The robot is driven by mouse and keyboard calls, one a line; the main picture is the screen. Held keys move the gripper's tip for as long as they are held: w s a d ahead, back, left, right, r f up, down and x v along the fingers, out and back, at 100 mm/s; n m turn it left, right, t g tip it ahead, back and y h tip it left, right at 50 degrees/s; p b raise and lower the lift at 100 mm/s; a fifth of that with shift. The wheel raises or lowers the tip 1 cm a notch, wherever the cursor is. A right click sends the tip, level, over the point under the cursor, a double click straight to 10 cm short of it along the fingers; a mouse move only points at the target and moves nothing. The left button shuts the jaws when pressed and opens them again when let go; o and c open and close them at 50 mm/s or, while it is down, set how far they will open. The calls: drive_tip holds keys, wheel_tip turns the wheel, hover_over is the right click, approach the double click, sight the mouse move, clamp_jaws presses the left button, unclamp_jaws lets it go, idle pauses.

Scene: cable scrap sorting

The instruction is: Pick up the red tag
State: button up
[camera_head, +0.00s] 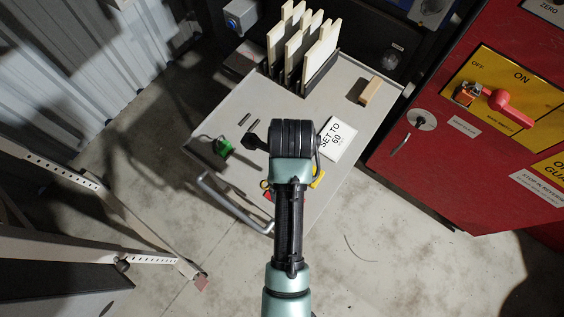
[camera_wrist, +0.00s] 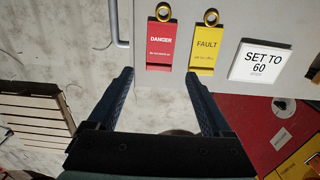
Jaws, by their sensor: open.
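The red tag (camera_wrist: 160,46), marked DANGER and with a brass-coloured ring at its top, lies flat on the grey cart top (camera_wrist: 283,14) in the wrist view. In the head view only a small red bit of it (camera_head: 268,196) shows beside my arm. My gripper (camera_wrist: 158,76) is open and empty. In the wrist view its two fingertips appear just below the tag's lower edge, one to either side. The height between fingers and cart cannot be told. In the head view my arm hides the fingers.
A yellow FAULT tag (camera_wrist: 207,52) lies close right of the red tag, then a white SET TO 60 sign (camera_wrist: 261,62). A green padlock (camera_head: 222,144), a wooden block (camera_head: 371,91) and racked boards (camera_head: 292,45) are on the cart. A red cabinet (camera_head: 450,160) stands right.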

wheel_tip(320, 180, down, 11)
drive_tip(key=shift+r, duration=0.2)
idle(0.3)
drive_tip(key=c, duration=1.1)
